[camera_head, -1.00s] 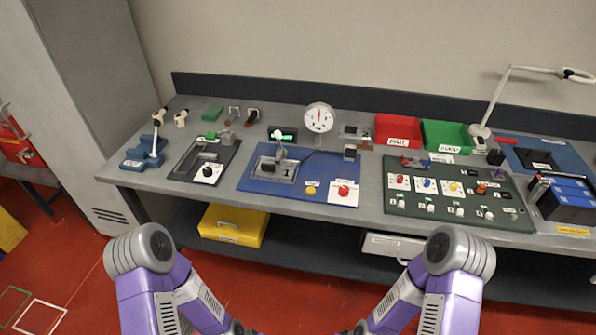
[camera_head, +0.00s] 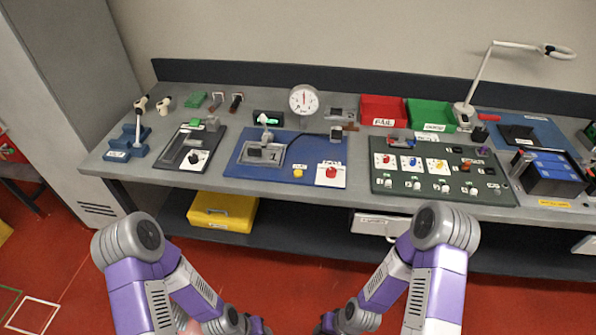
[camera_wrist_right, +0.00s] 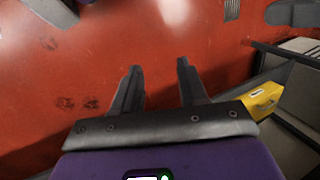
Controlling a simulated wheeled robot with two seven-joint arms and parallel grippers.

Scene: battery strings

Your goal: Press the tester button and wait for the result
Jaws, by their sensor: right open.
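A blue tester board (camera_head: 231,172) lies on the bench, left of the middle. It carries a grey cradle with a dark block (camera_head: 264,152), a small yellow button (camera_head: 298,173) and a red button (camera_head: 331,172) on a white label. A round white dial gauge (camera_head: 303,99) stands behind the board. Its reading is too small to tell. My right gripper (camera_wrist_right: 160,82) is open and empty in the right wrist view, above the red floor and away from the board. My left gripper is out of view; only my arm links show low in the head view.
Red (camera_head: 383,108) and green (camera_head: 430,113) bins stand behind a dark green panel (camera_head: 445,191) of coloured knobs. A lamp (camera_head: 487,70) and a battery case (camera_head: 549,177) are at right. A yellow case (camera_head: 222,211) sits on the lower shelf. Red floor lies before the bench.

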